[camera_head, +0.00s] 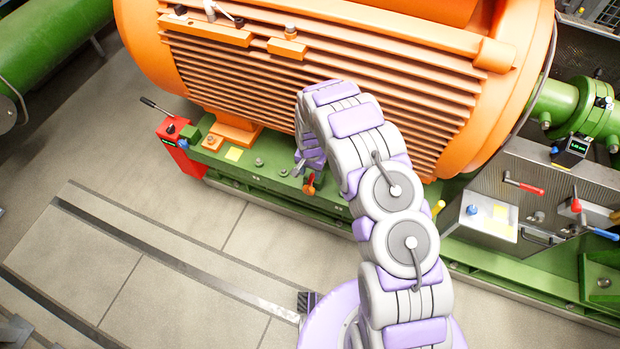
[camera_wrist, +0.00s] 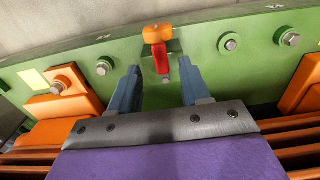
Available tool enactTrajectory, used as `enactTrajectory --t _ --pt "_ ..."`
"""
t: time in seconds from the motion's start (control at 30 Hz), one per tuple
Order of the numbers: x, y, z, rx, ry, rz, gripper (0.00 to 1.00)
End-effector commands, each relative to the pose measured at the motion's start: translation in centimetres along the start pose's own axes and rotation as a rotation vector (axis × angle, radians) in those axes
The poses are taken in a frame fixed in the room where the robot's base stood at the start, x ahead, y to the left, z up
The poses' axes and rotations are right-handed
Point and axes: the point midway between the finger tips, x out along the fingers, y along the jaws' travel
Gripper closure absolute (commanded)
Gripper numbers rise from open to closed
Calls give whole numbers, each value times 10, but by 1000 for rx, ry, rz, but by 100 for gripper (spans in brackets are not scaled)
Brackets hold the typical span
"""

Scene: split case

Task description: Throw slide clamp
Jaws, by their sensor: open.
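A small clamp with an orange head (camera_wrist: 157,33) and a red handle (camera_wrist: 160,58) sits on the green base rail. In the wrist view the handle points down the picture, between my fingertips. The same clamp shows as an orange and red piece (camera_head: 309,186) just below my gripper in the head view. My gripper (camera_wrist: 159,66) is open, with one blue-grey finger on each side of the handle. I see a gap on both sides and cannot tell the depth. In the head view my gripper (camera_head: 301,164) is partly hidden by my arm.
The large orange finned motor (camera_head: 240,85) stands close behind the clamp. Bolts (camera_wrist: 230,42) and orange feet (camera_wrist: 62,95) flank it on the green rail (camera_wrist: 190,40). A red box with a lever (camera_head: 178,140) is to the left. Open floor (camera_head: 190,215) lies in front.

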Motion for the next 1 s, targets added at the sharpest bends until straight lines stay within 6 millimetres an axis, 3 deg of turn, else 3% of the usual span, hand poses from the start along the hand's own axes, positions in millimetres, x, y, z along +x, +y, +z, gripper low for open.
enactTrajectory --t 0.1,0.23,0.67,1.0 --pt "22 0 0 0 -1 1 53" --pt "35 -2 1 0 0 3 53" --pt "42 -1 0 0 1 2 53" --pt "42 -1 1 0 0 2 86"
